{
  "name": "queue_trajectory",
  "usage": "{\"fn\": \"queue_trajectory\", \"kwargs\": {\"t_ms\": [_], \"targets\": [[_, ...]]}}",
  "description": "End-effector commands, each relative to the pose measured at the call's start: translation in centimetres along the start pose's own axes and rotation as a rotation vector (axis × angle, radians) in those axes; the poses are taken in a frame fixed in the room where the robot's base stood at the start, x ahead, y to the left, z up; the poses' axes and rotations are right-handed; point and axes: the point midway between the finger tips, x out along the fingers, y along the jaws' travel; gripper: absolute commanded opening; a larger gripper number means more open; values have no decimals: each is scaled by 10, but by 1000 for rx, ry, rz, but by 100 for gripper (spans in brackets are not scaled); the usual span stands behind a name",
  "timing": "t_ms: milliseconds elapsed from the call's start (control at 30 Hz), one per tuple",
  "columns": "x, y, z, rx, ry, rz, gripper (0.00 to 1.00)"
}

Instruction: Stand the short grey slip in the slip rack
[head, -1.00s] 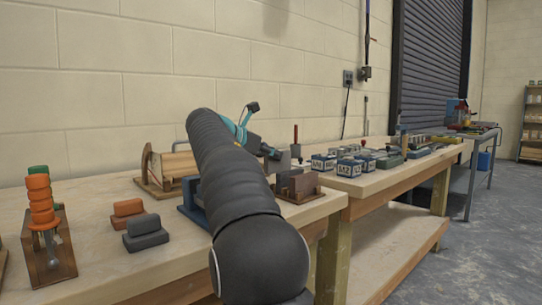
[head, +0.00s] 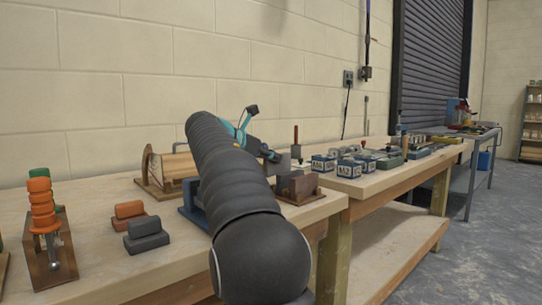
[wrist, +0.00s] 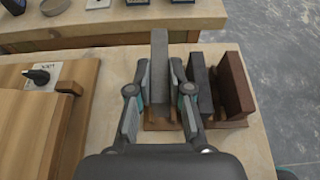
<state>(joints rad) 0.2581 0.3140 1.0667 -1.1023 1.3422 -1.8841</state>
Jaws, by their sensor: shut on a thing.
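A grey slip (wrist: 160,88) is gripped between the two fingers of my gripper (wrist: 160,70) in the wrist view, with its long side pointing away from me. The slip rack (wrist: 232,124) is below and around it, a brown wooden base. A dark grey slip (wrist: 200,88) and a reddish-brown slip (wrist: 237,84) stand in it to the right of my gripper. The held slip is over the left part of the rack; I cannot tell whether its lower edge touches the base. In the head view, the rack (head: 301,200) stands at the bench's right end, and my arm partly hides it.
A wooden box-like piece (wrist: 35,120) lies left of the rack in the wrist view. Orange (head: 128,210) and grey (head: 146,236) blocks lie on the near bench. A second bench with several labelled tubs (head: 349,168) stands beyond a gap.

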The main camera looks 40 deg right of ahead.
Motion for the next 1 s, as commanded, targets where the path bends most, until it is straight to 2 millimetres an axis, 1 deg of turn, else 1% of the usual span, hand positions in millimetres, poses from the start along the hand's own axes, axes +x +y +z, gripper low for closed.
{"fn": "queue_trajectory", "kwargs": {"t_ms": [233, 800, 1000], "targets": [[1, 0, -2, 0, -1, 0, 0], [8, 0, -19, 1, 0, 0, 0], [8, 0, -20, 1, 0, 0, 0]]}}
